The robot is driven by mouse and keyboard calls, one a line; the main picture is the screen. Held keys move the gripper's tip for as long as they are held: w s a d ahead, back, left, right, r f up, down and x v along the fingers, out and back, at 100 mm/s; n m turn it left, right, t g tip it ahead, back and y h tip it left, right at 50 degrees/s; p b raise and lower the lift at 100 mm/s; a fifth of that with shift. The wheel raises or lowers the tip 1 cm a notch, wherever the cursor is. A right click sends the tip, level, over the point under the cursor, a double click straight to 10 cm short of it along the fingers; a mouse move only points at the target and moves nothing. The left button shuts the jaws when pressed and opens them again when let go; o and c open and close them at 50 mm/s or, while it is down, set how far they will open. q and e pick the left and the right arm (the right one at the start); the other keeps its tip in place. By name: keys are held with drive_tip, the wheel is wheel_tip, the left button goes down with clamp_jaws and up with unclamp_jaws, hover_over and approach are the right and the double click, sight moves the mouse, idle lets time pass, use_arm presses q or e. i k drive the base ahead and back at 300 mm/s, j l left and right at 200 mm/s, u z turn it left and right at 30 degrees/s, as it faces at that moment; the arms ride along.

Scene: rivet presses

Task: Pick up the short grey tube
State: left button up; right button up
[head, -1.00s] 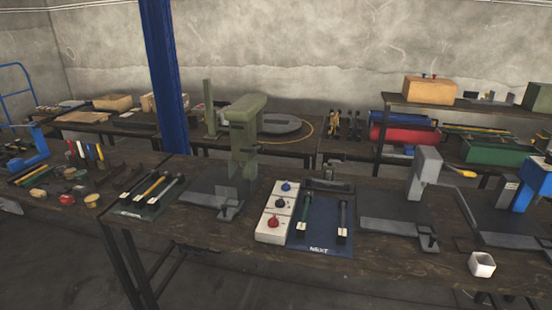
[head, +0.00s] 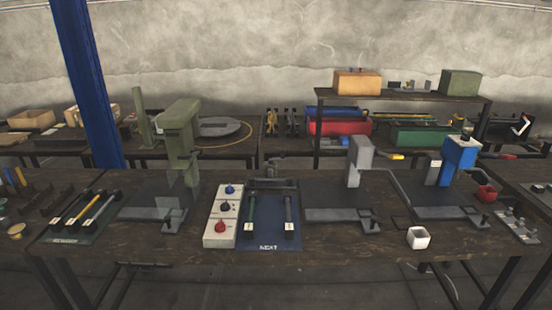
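Two dark grey tubes lie side by side on the blue mat marked NEXT (head: 269,236) in the head view, near the middle of the bench. They are the left grey tube (head: 251,212) and the right grey tube (head: 289,210), apart from each other and each with a pale tag near its front end. They look about equal in length; I cannot tell which is the short one. Another grey tube (head: 99,213) lies beside a yellow tube (head: 86,208) on the dark mat at the left. Neither of my grippers is in view.
A white control box (head: 221,214) with blue, black and red knobs stands left of the blue mat. A green press (head: 182,140), grey press (head: 360,160) and blue press (head: 459,155) stand on the bench. A white square cup (head: 418,238) sits near the front edge.

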sight(252, 181)
drive_tip(key=z, duration=3.7)
drive_tip(key=u, duration=3.75)
drive_tip(key=i+j, duration=0.9)
